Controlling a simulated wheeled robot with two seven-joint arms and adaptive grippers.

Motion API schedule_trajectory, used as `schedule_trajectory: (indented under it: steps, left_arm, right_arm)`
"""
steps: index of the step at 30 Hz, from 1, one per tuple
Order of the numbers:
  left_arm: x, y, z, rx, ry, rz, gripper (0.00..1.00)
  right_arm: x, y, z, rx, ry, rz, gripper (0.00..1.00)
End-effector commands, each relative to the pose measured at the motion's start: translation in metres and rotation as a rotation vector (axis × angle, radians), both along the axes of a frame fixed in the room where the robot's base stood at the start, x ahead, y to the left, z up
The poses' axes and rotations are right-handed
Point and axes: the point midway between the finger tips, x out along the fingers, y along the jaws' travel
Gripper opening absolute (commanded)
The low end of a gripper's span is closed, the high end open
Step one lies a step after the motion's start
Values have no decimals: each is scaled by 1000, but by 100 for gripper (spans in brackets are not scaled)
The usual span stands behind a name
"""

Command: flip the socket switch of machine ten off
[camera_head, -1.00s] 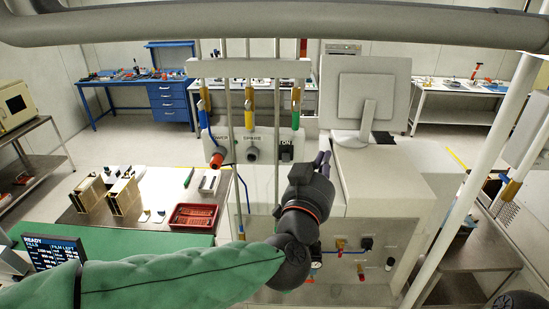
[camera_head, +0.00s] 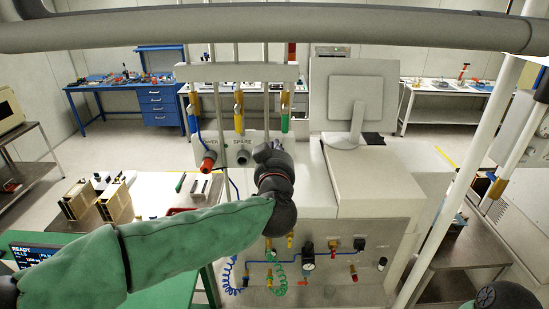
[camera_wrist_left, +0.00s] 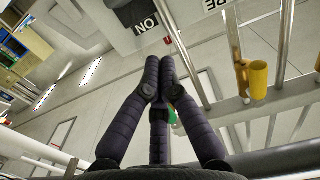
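The socket panel (camera_head: 225,143) stands behind the bench in the head view, with a red plug (camera_head: 208,160) under the POWER label and a grey plug (camera_head: 243,157) under SPARE. My left gripper (camera_head: 265,150) is at the panel's right end and hides the third socket there. In the left wrist view the dark switch block with the ON label (camera_wrist_left: 146,17) shows upside down at the top. My left gripper's fingertips (camera_wrist_left: 166,60) are together and empty, just short of that block in the picture; whether they touch it I cannot tell.
A white machine housing with a monitor (camera_head: 347,95) stands to the right of my left gripper. Hoses and fittings (camera_head: 308,260) are on its front. A thick grey bar (camera_head: 270,30) crosses the top.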

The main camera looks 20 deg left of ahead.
Motion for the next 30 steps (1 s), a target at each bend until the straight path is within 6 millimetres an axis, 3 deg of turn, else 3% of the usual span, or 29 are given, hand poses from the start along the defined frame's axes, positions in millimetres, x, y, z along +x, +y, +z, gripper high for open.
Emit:
schedule_trajectory:
  steps: [1,3,9,24,30]
  left_arm:
    - [8,3,-2,1,2,3,0]
    - [8,3,-16,2,4,0,0]
    - [12,3,-35,2,2,0,0]
    - [13,3,-40,1,-2,-1,0]
    - [13,4,-49,11,-37,0,0]
  right_arm:
    - [0,0,1,0,0,0,40]
    - [0,0,-2,0,0,0,40]
    - [0,0,-4,0,0,0,40]
    - [0,0,-6,0,0,0,40]
    - [0,0,-24,0,0,0,40]
